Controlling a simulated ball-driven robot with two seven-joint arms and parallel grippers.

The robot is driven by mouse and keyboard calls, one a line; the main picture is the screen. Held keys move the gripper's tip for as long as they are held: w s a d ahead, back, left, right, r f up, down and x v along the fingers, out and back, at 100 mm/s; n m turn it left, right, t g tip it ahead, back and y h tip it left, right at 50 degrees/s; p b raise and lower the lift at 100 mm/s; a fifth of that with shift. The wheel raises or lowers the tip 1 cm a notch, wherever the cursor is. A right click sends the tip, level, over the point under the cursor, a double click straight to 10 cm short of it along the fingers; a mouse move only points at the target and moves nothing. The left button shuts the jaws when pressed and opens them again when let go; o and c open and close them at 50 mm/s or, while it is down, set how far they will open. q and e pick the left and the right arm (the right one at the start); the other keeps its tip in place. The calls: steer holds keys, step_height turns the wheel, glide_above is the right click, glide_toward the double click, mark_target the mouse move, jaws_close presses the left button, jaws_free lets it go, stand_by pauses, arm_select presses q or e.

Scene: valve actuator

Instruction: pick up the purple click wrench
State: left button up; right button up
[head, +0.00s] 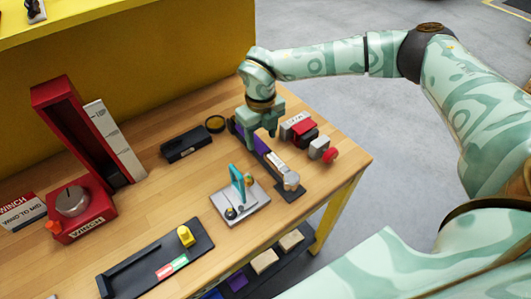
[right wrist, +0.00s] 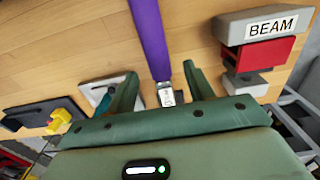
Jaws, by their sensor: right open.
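The purple click wrench (head: 262,146) lies on a dark narrow holder on the wooden table, its silver shaft and round head toward the front right. My right gripper (head: 260,134) is over the purple handle, pointing down, and hides part of it. In the right wrist view the open fingers of my right gripper (right wrist: 159,76) stand on either side of the wrench (right wrist: 151,38), with a visible gap to each. Its purple handle runs to the top edge and its silver part shows between the fingers. My left gripper is not in view.
A block labelled BEAM (right wrist: 268,26) and red and grey blocks (head: 303,129) stand right of the wrench. A grey plate with a teal handle (head: 238,184) is in front. A black box (head: 186,144) and red winch (head: 76,205) are left. Bare wood lies between them.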

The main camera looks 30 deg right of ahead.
mark_target(261, 144)
step_height(261, 144, down, 5)
steer(key=shift+w+f+b, duration=0.1)
steer(key=shift+b, duration=0.45)
steer(key=shift+r, duration=0.2)
jaws_close()
